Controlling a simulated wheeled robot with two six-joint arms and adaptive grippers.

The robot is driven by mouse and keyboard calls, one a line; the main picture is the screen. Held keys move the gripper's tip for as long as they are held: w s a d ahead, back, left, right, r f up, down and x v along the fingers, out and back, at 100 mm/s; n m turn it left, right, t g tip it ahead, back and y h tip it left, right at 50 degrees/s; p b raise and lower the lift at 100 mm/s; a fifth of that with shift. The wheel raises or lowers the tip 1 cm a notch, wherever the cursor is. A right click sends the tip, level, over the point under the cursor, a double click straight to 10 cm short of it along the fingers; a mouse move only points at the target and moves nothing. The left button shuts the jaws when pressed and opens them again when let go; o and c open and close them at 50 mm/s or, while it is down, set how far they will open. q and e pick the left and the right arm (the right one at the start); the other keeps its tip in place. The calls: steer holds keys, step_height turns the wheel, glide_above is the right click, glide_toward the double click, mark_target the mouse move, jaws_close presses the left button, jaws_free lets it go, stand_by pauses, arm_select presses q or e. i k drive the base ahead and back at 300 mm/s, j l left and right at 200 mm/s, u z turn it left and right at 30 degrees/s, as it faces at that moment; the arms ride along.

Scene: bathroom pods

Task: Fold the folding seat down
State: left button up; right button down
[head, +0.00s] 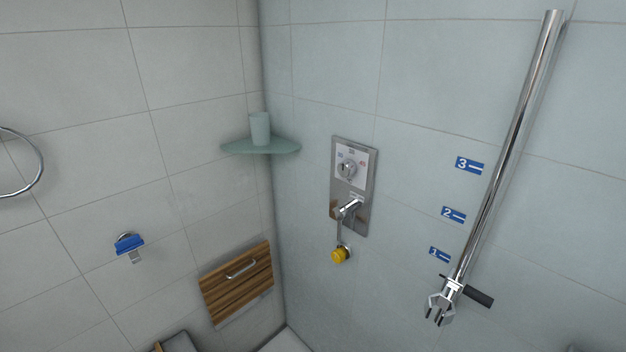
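The folding seat (237,285) is a brown wood-striped panel on the left wall, low and close to the corner. It stands upright, folded up against the wall. A small metal handle (241,268) is on its upper part, and a pale strip (245,308) runs along its lower edge. Neither of my grippers shows in the head view, so I cannot tell their state or how far they are from the seat.
A corner shelf (237,147) holds a cup (260,128). A shower control panel (352,185) and a slanting-looking chrome rail (508,150) with a holder (443,302) are on the right wall. A blue item (129,243) hangs left. A dark grey object (180,343) is partly cut off below.

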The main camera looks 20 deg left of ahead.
mark_target(232, 286)
steer(key=i+j+u, duration=0.1)
steer(key=u, duration=1.3)
